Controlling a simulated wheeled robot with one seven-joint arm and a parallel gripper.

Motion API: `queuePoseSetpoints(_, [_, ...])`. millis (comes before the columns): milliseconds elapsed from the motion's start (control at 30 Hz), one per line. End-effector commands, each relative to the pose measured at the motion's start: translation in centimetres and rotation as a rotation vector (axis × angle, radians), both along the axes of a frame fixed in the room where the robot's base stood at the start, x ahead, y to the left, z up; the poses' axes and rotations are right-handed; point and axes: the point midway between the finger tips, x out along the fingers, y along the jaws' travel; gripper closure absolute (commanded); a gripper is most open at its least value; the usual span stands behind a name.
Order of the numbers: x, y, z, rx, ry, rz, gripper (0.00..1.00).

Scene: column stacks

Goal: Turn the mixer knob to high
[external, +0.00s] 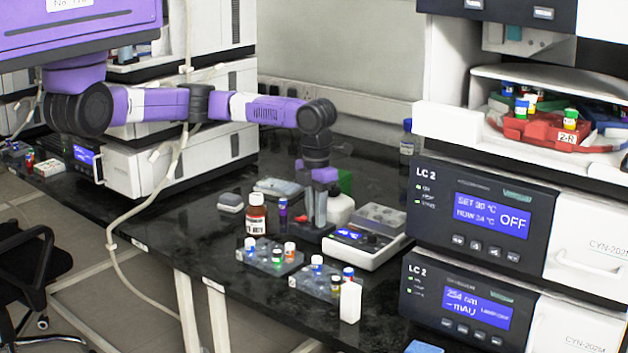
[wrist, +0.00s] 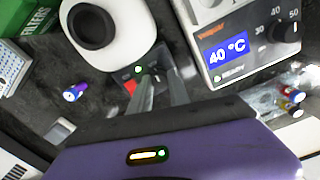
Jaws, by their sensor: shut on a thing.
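The mixer (wrist: 118,45) has a white body with a black cup on top. Its dark front panel carries a lit green light (wrist: 138,70) and a red switch (wrist: 129,86). In the external view the mixer's white body (external: 341,208) stands partly behind my gripper (external: 318,222). In the wrist view my gripper (wrist: 158,82) reaches down to the panel, its two fingers shut on the small mixer knob (wrist: 155,76). The fingers cover most of the knob, so its setting cannot be read.
A white heater (wrist: 240,35) reading 40 °C stands close to the right; it also shows in the external view (external: 365,250). A brown bottle (external: 256,214) and vial racks (external: 270,257) stand in front. LC units (external: 480,210) stack at right.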

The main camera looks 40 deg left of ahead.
Motion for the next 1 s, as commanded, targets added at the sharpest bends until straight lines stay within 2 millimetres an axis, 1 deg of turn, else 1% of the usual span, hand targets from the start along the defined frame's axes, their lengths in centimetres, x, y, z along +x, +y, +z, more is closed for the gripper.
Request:
queuePoseSetpoints(167, [0.04, 0.00, -0.06, 0.000, -0.002, -0.057, 1.00])
queuePoseSetpoints(367, [0.07, 0.02, -0.09, 0.001, -0.002, -0.190, 1.00])
queuePoseSetpoints(1000, [0.08, 0.04, -0.06, 0.003, -0.002, -0.790, 1.00])
